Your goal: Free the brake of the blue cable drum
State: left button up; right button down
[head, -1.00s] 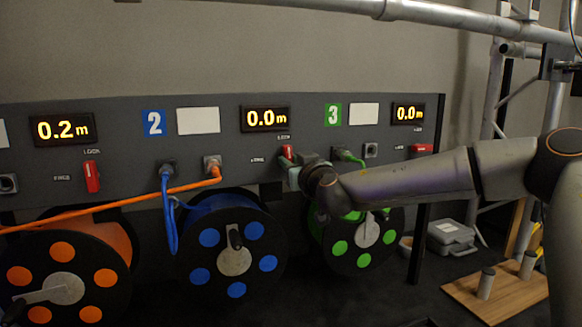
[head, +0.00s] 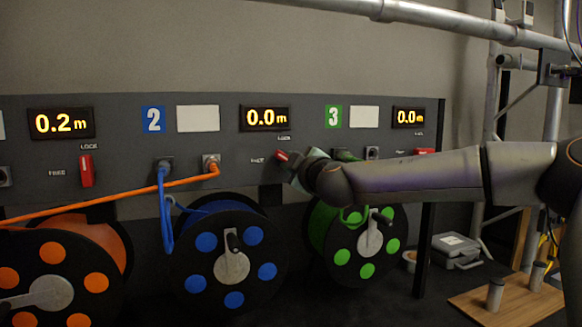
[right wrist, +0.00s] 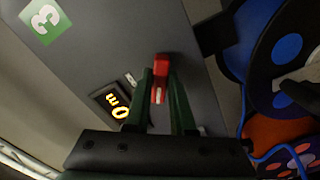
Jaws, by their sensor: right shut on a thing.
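The blue cable drum (head: 231,268) hangs below the panel under the blue number 2 sign (head: 153,120). Its red brake lever (head: 283,156) sits on the panel under the 0.0 m display, between the LOCK mark above and the FREE mark to the left. The lever is tilted up and to the left, between the two marks. My right gripper (head: 298,162) reaches in from the right and is shut on the lever. In the right wrist view the red lever (right wrist: 161,72) shows between the two green fingers. My left gripper is not in view.
The orange drum (head: 55,255) and its upright red lever (head: 87,171) are at left. The green drum (head: 355,245) hangs below my right arm, and its lever (head: 424,152) lies near level. An orange cable (head: 120,198) crosses the panel. A grey case (head: 457,247) stands at right.

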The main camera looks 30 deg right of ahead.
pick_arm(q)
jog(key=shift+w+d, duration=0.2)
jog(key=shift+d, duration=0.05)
pick_arm(e)
jog(key=shift+n, duration=3.2)
jog(key=c, duration=0.8)
grip_release()
jog(key=shift+o, duration=0.2)
pick_arm(q)
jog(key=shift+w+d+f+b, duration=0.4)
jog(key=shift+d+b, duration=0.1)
jog(key=shift+b, duration=0.55)
pick_arm(e)
jog(key=v, duration=1.2)
jog(key=shift+s, duration=0.25)
